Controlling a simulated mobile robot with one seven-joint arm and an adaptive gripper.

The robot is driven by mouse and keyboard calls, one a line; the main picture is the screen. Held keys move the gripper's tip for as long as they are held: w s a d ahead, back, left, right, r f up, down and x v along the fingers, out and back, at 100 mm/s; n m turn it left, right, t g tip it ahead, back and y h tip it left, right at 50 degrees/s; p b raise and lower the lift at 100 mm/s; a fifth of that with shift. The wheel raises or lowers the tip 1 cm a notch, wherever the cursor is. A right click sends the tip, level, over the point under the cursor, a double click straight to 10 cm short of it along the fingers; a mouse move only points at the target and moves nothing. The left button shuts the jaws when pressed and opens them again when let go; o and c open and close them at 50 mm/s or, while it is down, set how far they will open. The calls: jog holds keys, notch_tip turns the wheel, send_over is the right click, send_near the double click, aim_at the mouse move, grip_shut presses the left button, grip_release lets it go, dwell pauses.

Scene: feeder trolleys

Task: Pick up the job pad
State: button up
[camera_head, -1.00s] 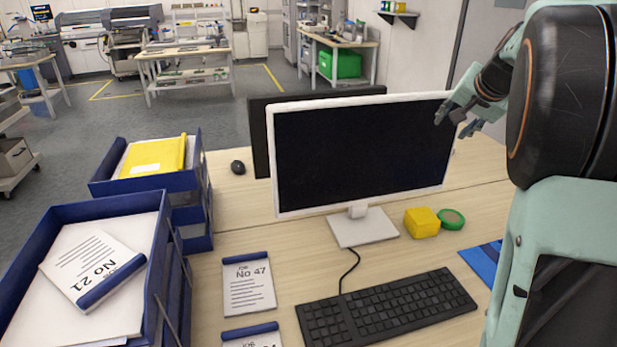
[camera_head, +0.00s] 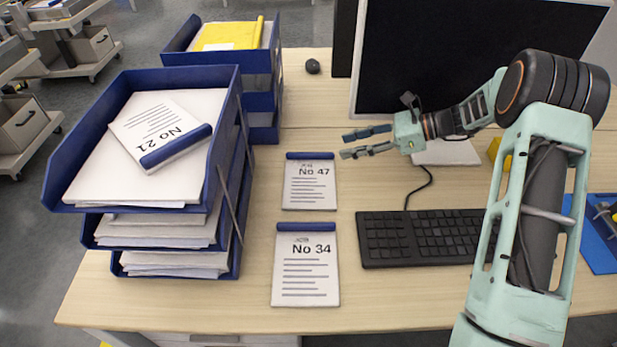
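Three job pads with dark blue top bindings show. Pad No 47 (camera_head: 311,186) lies flat on the desk left of the keyboard. Pad No 34 (camera_head: 306,272) lies flat nearer the desk's front edge. Pad No 21 (camera_head: 155,130) lies turned on the papers in the top blue tray. My gripper (camera_head: 352,145) is above the desk, up and to the right of pad No 47, its fingers pointing left. The fingers are spread apart with nothing between them. No pad is touched by the gripper.
The blue tray stack (camera_head: 228,140) stands at the left, with another tray (camera_head: 277,60) holding a yellow folder (camera_head: 228,35) behind. The keyboard (camera_head: 420,238) is right of the pads. The monitor (camera_head: 460,55) stands behind my gripper. A mouse (camera_head: 312,66) lies at the back.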

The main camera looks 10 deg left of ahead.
aim_at(316, 153)
jog(key=b+x, duration=0.1)
jog(key=x, duration=0.8)
jog(key=shift+f, duration=0.2)
grip_shut()
